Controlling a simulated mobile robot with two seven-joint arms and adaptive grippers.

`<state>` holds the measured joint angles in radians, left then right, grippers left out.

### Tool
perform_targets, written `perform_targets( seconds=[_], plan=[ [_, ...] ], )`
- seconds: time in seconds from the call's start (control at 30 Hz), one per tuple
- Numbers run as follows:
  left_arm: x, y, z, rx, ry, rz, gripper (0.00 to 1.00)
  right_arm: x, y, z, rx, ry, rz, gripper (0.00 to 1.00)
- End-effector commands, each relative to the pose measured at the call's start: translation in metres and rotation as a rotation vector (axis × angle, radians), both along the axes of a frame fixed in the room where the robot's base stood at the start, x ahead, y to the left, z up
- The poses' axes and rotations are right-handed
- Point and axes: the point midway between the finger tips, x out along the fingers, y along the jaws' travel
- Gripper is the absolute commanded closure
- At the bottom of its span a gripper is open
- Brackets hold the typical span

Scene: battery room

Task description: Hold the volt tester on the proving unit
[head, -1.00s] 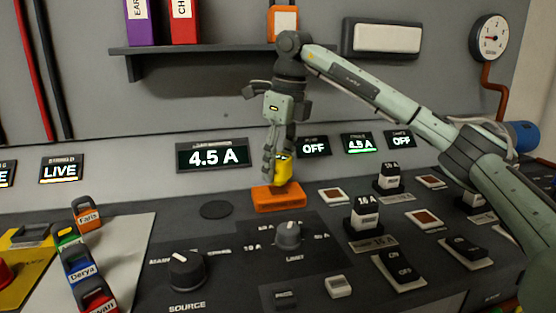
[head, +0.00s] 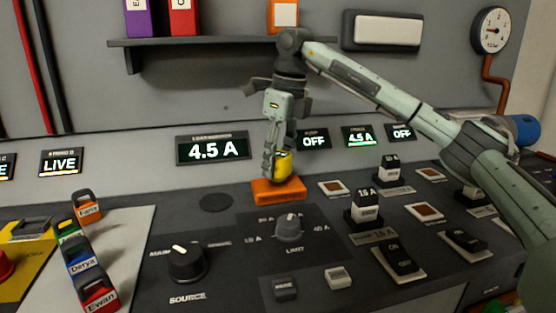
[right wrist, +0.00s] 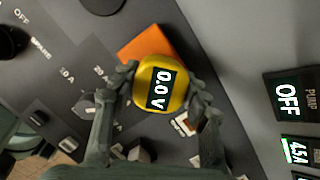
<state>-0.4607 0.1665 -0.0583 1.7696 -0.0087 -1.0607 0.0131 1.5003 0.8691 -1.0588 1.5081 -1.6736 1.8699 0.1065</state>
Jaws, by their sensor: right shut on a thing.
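The yellow volt tester (head: 283,165) is held in my right gripper (head: 276,165), whose fingers are shut on it. In the right wrist view the tester (right wrist: 158,84) sits between the fingers of my right gripper (right wrist: 162,92), and its display reads 0.0 V. The orange proving unit (head: 278,192) lies on the console directly below the tester; it also shows in the right wrist view (right wrist: 145,46). The tester's lower end is at or just above the unit's top; I cannot tell whether they touch. My left gripper is not in view.
A load display (head: 212,150) reads 4.5 A. The source knob (head: 187,262) and limit knob (head: 289,228) are in front of the unit. Breaker switches (head: 366,208) stand to the right. Named padlocks (head: 82,260) lie at left. A round dark disc (head: 216,202) lies left of the unit.

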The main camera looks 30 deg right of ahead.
Motion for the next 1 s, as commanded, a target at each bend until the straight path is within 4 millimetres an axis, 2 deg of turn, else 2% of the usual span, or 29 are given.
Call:
perform_targets(
  seconds=[1.0],
  plan=[
    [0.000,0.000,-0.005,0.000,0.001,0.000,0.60,0.000,0.000,-0.009,0.000,-0.001,0.000,0.77]
  ],
)
